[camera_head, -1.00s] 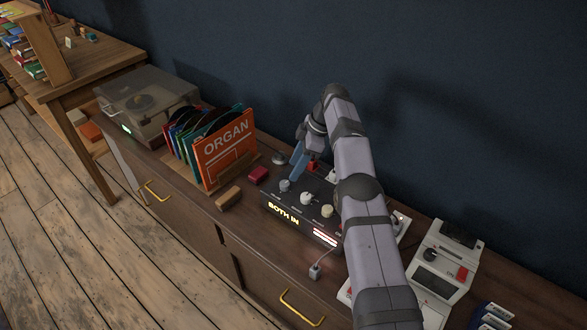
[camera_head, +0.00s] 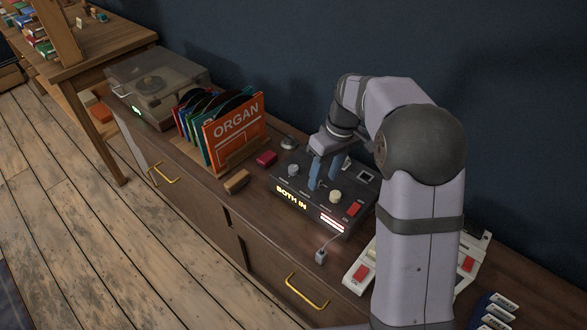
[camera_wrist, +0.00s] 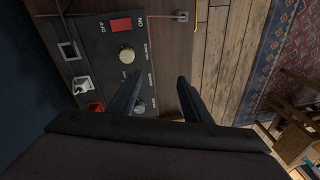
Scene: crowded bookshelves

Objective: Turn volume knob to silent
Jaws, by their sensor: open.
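A dark control box (camera_head: 345,225) with a lit "BOTH IN" display sits on the cabinet. A pale knob (camera_head: 293,170) is at its left and a cream knob (camera_head: 335,197) nearer a red ON/OFF switch (camera_head: 354,209). The middle knob is hidden behind a finger. I cannot read which knob is volume. My gripper (camera_head: 326,168) is open above the box, with its blue fingers pointing down. In the wrist view, the gripper's fingertips (camera_wrist: 161,80) are apart with nothing between them; the cream knob (camera_wrist: 127,53) and a partly covered grey knob (camera_wrist: 139,107) show on the panel.
A record rack with an "ORGAN" sleeve (camera_head: 236,132) and a turntable (camera_head: 157,88) stand left of the box. A red block (camera_head: 266,158) and a wooden block (camera_head: 236,182) lie nearby. White devices (camera_head: 361,270) are at right.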

